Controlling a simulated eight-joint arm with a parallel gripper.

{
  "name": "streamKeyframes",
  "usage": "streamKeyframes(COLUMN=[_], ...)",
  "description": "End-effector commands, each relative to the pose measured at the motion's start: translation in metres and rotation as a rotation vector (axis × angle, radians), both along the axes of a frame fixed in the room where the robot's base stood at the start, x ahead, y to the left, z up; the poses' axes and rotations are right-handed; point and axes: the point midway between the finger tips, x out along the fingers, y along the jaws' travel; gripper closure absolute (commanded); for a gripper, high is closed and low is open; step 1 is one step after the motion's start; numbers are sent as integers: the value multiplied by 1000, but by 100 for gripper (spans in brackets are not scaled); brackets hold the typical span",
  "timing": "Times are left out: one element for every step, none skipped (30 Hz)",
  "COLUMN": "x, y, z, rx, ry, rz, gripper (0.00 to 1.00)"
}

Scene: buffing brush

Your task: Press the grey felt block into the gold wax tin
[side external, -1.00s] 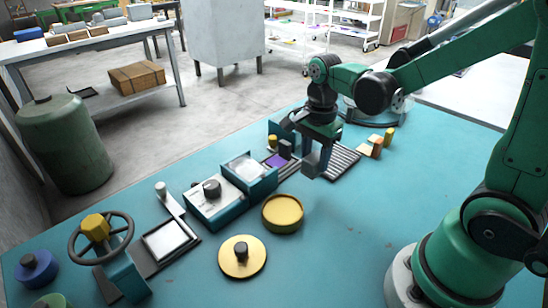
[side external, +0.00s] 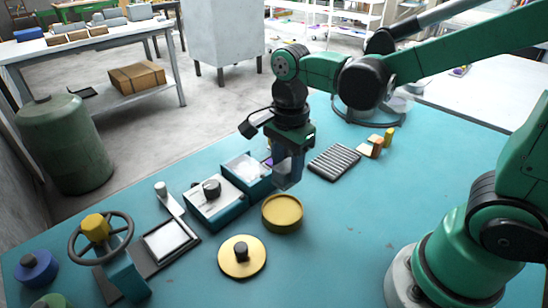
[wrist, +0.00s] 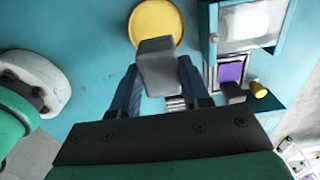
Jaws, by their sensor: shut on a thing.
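The grey felt block (wrist: 158,66) is gripped between my two fingers in the wrist view, its end pointing toward the gold tin. My gripper (side external: 287,170) is shut on it, above the table and a little behind the tin in the side view. The round gold wax tin (side external: 282,213) sits on the blue table with a raised rim and a gold surface inside. It also shows in the wrist view (wrist: 156,18), just beyond the block, which overlaps its near edge. The block appears raised, apart from the wax.
A gold lid with a black knob (side external: 242,257) lies left of the tin. A box with a pale window (side external: 248,168) and a knobbed unit (side external: 215,203) stand left of my gripper. A ribbed pad (side external: 334,161) and small blocks (side external: 374,147) lie right. Table right of the tin is clear.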

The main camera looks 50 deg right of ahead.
Motion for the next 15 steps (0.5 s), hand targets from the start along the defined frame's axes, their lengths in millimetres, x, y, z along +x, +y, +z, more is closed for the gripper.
streamKeyframes(x=[-1, -2, -2, -2, -2, -2, -1, -2, -1, -2, -2, -2, -2, -1, -1], y=[7, 9, 11, 11, 12, 12, 11, 11, 11, 11, 11, 11, 11, 11, 11], z=[1, 1, 0, -1, -3, -7, -10, -13, -17, -21, -24, -29, -32, -35, -40], rx=[0, 0, 0, 0, 0, 0, 0, 0, 0, 0, 0, 0, 0, 0, 0], ry=[0, 0, 0, 0, 0, 0, 0, 0, 0, 0, 0, 0, 0, 0, 0], rz=[4, 3, 2, 0, -1, -2, -2, -2, -2, -2, -2, -2, -2, -2, -2], gripper=[100, 100, 100, 100, 100, 100, 100, 100, 100, 100, 100, 100, 100, 100, 100])
